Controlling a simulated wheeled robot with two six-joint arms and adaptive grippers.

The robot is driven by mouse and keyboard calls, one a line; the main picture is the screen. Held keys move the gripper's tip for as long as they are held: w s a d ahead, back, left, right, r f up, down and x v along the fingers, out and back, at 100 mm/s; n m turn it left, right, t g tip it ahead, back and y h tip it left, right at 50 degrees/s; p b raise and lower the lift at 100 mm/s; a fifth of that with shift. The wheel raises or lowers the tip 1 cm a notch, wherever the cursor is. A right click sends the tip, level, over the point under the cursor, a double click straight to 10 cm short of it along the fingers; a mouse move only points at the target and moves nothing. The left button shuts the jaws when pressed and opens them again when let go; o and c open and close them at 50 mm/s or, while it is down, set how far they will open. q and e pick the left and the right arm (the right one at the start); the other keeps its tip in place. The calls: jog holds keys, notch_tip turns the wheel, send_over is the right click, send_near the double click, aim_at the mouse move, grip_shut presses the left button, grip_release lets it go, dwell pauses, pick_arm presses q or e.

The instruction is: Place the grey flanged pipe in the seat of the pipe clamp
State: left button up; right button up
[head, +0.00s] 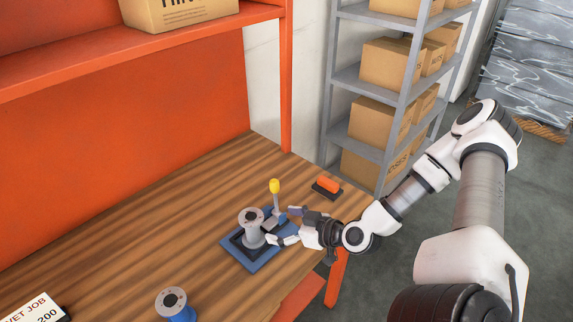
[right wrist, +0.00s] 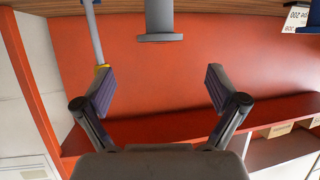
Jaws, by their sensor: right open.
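The grey flanged pipe (head: 251,228) stands upright on the blue base of the pipe clamp (head: 264,262). How its lower end meets the seat is hard to make out. The clamp's upright lever with a yellow grip (head: 274,187) stands just behind the pipe. My right gripper (head: 281,226) is open, with its fingers apart and empty, close to the right of the pipe. In the right wrist view, the pipe (right wrist: 160,22) and its flange show beyond the fingertips (right wrist: 157,88), with a gap, and the yellow grip (right wrist: 102,68) is partly hidden behind a finger. My left gripper is out of view.
A blue part with a grey flanged top (head: 172,298) stands near the table's front. An orange-handled item (head: 327,185) lies behind the clamp. A white labelled box (head: 36,309) is at lower left. The wooden table (head: 130,240) is mostly clear; an orange shelf (head: 140,62) runs above.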

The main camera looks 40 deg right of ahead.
jog(key=s+a+f+g, duration=0.3)
jog(key=s+a+f+m+g, duration=0.1)
jog(key=s+a+f+g, duration=0.1)
jog(key=s+f+g, duration=0.1)
jog(key=s+a+f+m+g, duration=0.1)
jog(key=s+a+f+g, duration=0.2)
jog(key=f, duration=0.1)
jog(key=shift+s+a+f+h, duration=0.3)
jog(key=shift+a+h, duration=0.05)
jog(key=shift+h, duration=0.05)
jog(key=s+a+f+m+g+h, duration=0.1)
jog(key=s+f+g, duration=0.3)
jog(key=s, duration=0.5)
jog(key=shift+a+m+h, duration=0.3)
jog(key=shift+a+h, duration=0.45)
jog(key=shift+h, duration=0.15)
jog(key=shift+s+f, duration=0.1)
jog(key=shift+s, duration=0.05)
